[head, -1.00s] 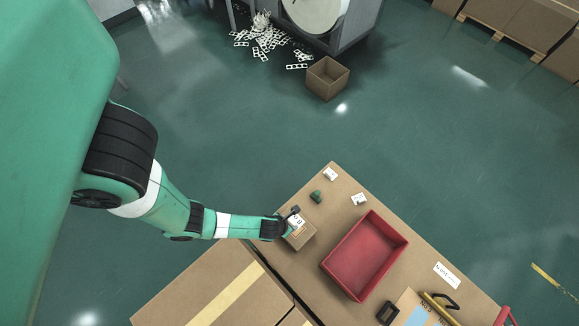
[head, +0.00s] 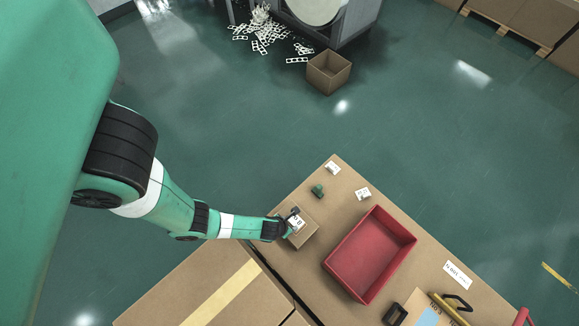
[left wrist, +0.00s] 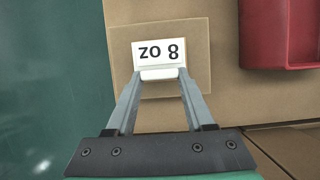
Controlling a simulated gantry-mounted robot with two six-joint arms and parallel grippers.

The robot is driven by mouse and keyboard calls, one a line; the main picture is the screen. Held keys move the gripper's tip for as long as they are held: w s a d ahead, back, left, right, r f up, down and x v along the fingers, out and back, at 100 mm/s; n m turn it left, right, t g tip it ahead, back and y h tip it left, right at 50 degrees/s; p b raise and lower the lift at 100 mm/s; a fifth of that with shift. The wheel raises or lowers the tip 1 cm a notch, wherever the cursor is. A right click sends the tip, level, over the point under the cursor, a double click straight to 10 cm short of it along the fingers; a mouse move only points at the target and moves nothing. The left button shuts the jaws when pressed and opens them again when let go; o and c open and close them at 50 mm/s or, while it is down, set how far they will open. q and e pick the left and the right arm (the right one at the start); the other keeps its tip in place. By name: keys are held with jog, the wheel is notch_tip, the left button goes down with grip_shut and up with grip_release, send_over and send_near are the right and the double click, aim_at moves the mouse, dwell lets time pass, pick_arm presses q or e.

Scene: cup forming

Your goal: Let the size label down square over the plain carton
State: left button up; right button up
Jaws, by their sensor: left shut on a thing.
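My left gripper (head: 291,219) is shut on a white size label (left wrist: 160,53), gripping its pale tab (left wrist: 160,75) between the fingertips. The label's dark print reads "8 oz" and appears upside down in the left wrist view. The label also shows in the head view (head: 297,222). The plain carton (left wrist: 195,45) lies under it, brown and bare around the label. It shows in the head view (head: 303,235) near the table's left edge. The label lies within the carton's outline, its edges roughly parallel to the carton's. I cannot tell whether it touches. My right gripper is not in view.
A red tray (head: 357,285) stands right of the carton on the brown table (head: 296,271). A large taped box (head: 190,285) is at the lower left.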

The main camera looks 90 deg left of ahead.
pick_arm(q)
jog(key=shift+f+b, duration=1.4)
jog(key=shift+f, duration=0.6)
jog(key=shift+f, duration=0.15)
jog(key=o, duration=1.4)
jog(key=shift+c, duration=0.2)
jog(key=p+v, duration=0.7)
jog(key=v, duration=0.4)
jog(key=shift+r, duration=0.35)
